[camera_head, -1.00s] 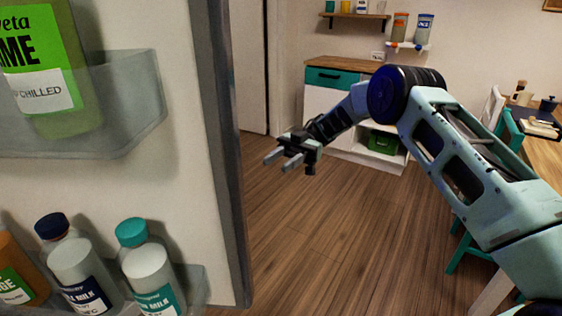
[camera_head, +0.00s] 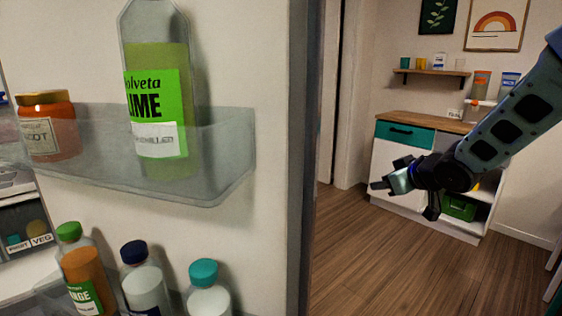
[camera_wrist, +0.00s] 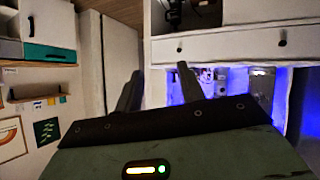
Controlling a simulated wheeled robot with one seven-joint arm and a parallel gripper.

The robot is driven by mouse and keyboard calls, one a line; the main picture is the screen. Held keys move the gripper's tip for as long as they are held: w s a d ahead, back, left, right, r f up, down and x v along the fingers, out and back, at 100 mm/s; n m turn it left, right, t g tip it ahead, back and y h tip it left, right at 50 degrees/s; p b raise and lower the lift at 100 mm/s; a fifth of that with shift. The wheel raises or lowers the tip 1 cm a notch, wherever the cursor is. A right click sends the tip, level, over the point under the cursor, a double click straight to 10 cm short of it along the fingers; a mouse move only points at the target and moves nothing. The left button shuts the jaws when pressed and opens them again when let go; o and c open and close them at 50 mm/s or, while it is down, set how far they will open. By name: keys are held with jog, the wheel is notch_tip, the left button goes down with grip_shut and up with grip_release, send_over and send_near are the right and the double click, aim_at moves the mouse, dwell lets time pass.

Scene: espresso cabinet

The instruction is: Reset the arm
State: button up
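My arm reaches in from the right edge of the head view and slopes down to my gripper (camera_head: 386,178), which hangs in the air over the wooden floor, to the right of the open fridge door. In the wrist view my gripper's two dark fingers (camera_wrist: 159,72) stand apart with nothing between them. No object is held.
The fridge door (camera_head: 272,250) fills the left, its shelves holding a lime bottle (camera_head: 158,105), an orange jar (camera_head: 48,128) and several bottles. A white cabinet (camera_head: 400,165) with a teal drawer stands behind my gripper. The wooden floor (camera_head: 385,265) is clear.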

jog(key=s+d+f+m+g+h, duration=0.1)
jog(key=s+d+f+m+g, duration=0.15)
jog(key=s, duration=0.65)
jog(key=s+d+f+m+g+h, duration=0.2)
jog(key=s+f+g, duration=0.1)
jog(key=s, duration=0.7)
jog(key=s+d+f+m+g+h, duration=0.1)
jog(key=s+d+f+m+g, duration=0.15)
jog(key=s, duration=0.65)
jog(key=s+a+r+n+g+p, duration=0.1)
jog(key=s+a+r+n+p, duration=0.3)
jog(key=a, duration=0.5)
jog(key=s+a+r+n+g+p, duration=0.2)
jog(key=s+a+r+n+p, duration=0.2)
jog(key=s+a+r, duration=0.3)
jog(key=s+a, duration=0.2)
jog(key=a, duration=0.1)
jog(key=shift+y+p, duration=0.3)
jog(key=shift+y, duration=0.1)
jog(key=shift+r, duration=0.1)
